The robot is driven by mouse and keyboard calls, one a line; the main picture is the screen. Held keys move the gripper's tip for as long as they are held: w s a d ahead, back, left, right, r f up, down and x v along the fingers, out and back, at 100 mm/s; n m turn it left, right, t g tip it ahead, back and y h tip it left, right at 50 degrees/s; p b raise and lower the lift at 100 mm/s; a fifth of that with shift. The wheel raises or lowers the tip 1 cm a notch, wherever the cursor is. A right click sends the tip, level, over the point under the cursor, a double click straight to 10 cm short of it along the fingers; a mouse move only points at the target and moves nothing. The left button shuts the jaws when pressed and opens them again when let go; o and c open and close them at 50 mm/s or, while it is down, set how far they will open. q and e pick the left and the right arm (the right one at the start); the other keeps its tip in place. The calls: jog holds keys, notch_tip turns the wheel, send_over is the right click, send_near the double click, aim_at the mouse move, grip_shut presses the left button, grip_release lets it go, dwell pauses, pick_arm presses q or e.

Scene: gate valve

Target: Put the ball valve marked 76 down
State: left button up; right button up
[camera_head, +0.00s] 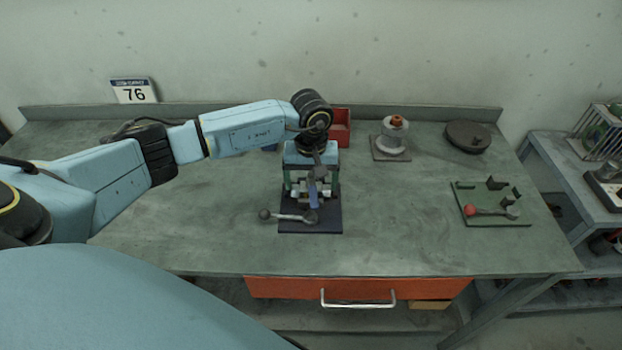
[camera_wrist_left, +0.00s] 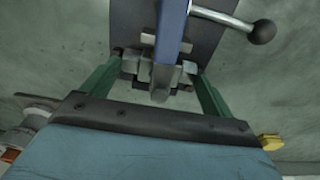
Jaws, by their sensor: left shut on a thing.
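My left gripper (camera_head: 312,188) reaches in over the middle of the table, pointing down, with its green fingers shut on a metal valve body. In the left wrist view the fingers (camera_wrist_left: 158,70) press on both sides of this grey body, the ball valve (camera_wrist_left: 160,76), which has a blue bar (camera_wrist_left: 172,30) along it. The blue bar also shows in the head view (camera_head: 313,192). A dark blue plate (camera_head: 328,224) lies under the valve; I cannot tell whether they touch. A metal lever with a dark ball knob (camera_head: 265,214) sticks out leftward over the plate. No number is readable on the valve. My right gripper is out of view.
A card reading 76 (camera_head: 134,91) stands at the back left. Behind the gripper is a red bin (camera_head: 341,128). A spool (camera_head: 394,137), a dark disc (camera_head: 467,136) and a green plate with a red-knobbed lever (camera_head: 490,220) stand to the right. The front table area is clear.

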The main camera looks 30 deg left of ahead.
pick_arm(q)
jog(key=o, duration=1.3)
jog(key=shift+f, duration=0.1)
notch_tip(320, 180, up, 12)
jog(key=shift+r+b, duration=0.15)
jog(key=shift+b, duration=0.4)
